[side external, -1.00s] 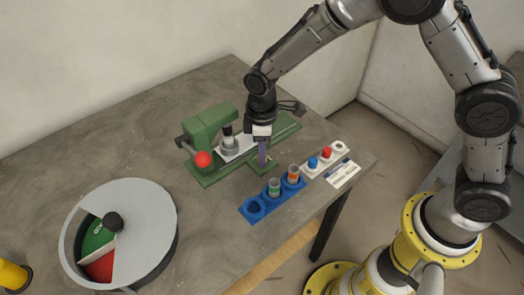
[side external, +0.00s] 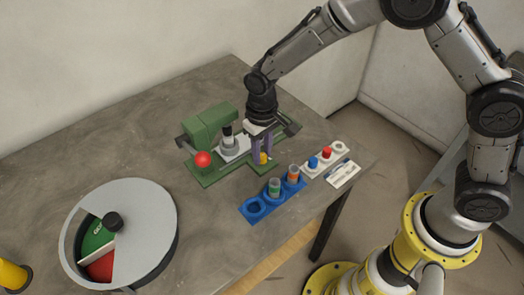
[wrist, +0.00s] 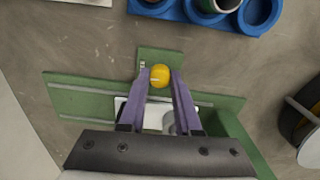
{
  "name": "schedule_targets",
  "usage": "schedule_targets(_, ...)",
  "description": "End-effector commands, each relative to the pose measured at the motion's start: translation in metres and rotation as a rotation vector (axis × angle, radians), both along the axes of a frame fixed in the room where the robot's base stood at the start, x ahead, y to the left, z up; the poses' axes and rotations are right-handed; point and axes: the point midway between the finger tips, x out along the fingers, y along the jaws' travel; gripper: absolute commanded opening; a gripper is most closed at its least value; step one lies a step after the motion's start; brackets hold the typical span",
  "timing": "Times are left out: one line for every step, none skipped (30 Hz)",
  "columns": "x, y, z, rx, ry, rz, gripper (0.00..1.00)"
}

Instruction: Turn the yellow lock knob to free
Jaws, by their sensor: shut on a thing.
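The yellow lock knob (side external: 263,158) sits on a small tab of the green frame jig (side external: 206,178). In the wrist view the knob (wrist: 160,76) is between the tips of the two purple fingers, with a pale mark across its top. My gripper (side external: 262,155) points down over the tab and is shut on the knob. In the wrist view the fingers of my gripper (wrist: 159,78) touch it on both sides. The jig carries a white plate (side external: 233,147), a grey and black plunger (side external: 228,140) and a red ball handle (side external: 203,159).
A blue rack (side external: 246,212) with green and orange-topped pieces stands just in front of the jig. A round dial (side external: 150,195) stands at front left. Open table lies at back left.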

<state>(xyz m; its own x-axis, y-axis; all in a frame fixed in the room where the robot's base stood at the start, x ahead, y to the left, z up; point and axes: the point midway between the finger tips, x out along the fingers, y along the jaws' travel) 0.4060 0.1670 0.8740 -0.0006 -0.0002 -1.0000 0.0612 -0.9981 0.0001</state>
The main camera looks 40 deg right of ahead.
Motion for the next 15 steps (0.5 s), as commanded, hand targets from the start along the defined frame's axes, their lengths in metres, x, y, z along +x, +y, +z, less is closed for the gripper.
schedule_targets(0.0003,0.0001,0.0012,0.0,-0.001,-0.017,0.0)
schedule_targets(0.0004,0.0002,0.0013,0.001,-0.001,-0.027,0.0)
schedule_targets(0.0004,0.0002,0.0013,0.001,-0.002,-0.038,0.0)
schedule_targets(0.0004,0.0002,0.0013,0.001,-0.002,-0.046,0.0)
schedule_targets(0.0005,0.0002,0.0013,0.001,-0.002,-0.053,0.0)
schedule_targets(0.0005,0.0002,0.0014,0.001,-0.002,-0.06,0.0)
schedule_targets(0.0005,0.0002,0.0014,0.001,-0.002,-0.064,0.0)
schedule_targets(0.0006,0.0002,0.0015,0.001,-0.002,-0.068,0.0)
schedule_targets(0.0006,0.0002,0.0015,0.001,-0.002,-0.072,0.0)
schedule_targets(0.0006,0.0002,0.0015,0.001,-0.002,-0.074,0.0)
schedule_targets(0.0007,0.0002,0.0016,0.001,-0.002,-0.076,0.0)
schedule_targets(0.0007,0.0002,0.0016,0.001,-0.002,-0.078,0.0)
schedule_targets(0.0007,0.0002,0.0016,0.001,-0.002,-0.079,0.0)
schedule_targets(0.0007,0.0002,0.0016,0.001,-0.002,-0.079,0.0)
schedule_targets(0.0007,0.0002,0.0016,0.001,-0.003,-0.079,0.0)
